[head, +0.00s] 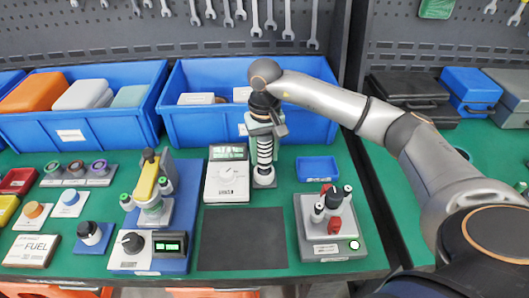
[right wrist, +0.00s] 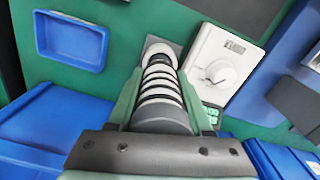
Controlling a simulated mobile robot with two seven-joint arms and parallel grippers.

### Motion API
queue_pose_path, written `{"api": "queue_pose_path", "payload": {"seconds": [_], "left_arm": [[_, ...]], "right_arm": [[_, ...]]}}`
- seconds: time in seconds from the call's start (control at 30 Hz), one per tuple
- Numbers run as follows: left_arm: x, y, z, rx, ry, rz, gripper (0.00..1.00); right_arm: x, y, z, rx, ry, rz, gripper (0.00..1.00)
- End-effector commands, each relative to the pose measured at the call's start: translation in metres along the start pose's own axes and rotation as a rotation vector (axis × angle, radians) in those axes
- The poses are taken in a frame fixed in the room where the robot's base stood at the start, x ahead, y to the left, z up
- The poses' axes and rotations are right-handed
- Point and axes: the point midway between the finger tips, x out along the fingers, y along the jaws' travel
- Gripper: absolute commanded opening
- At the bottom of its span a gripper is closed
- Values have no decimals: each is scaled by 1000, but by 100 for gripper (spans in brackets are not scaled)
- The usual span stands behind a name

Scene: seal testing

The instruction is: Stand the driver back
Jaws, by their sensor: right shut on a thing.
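The driver (head: 265,153), a ribbed black and white cylinder, stands about upright at the back middle of the green table. Its lower end is at a small grey base plate (head: 264,182); I cannot tell whether it is seated there or just above. My right gripper (head: 264,130) comes down from above and is shut on the driver's upper part. In the right wrist view the driver (right wrist: 160,88) lies between the green fingers, with its far end over the grey plate. The fingers hide its upper end. My left gripper is not in view.
A white meter (head: 228,180) stands close left of the driver, and a small blue tray (head: 318,169) lies to its right. A blue bin (head: 210,122) is right behind. A grey box with knobs (head: 328,245) stands front right. A dark mat (head: 241,240) lies bare in front.

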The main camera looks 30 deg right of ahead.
Motion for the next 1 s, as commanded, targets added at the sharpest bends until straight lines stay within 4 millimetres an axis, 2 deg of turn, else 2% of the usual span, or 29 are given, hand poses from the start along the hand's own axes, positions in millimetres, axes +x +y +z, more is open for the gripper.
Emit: {"api": "queue_pose_path", "payload": {"seconds": [0.7,0.73,1.0], "left_arm": [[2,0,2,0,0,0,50],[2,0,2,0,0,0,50],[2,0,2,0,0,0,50]], "right_arm": [[1,0,-1,0,3,-2,0],[1,0,-1,0,3,-2,53],[1,0,0,0,1,-1,84]]}}
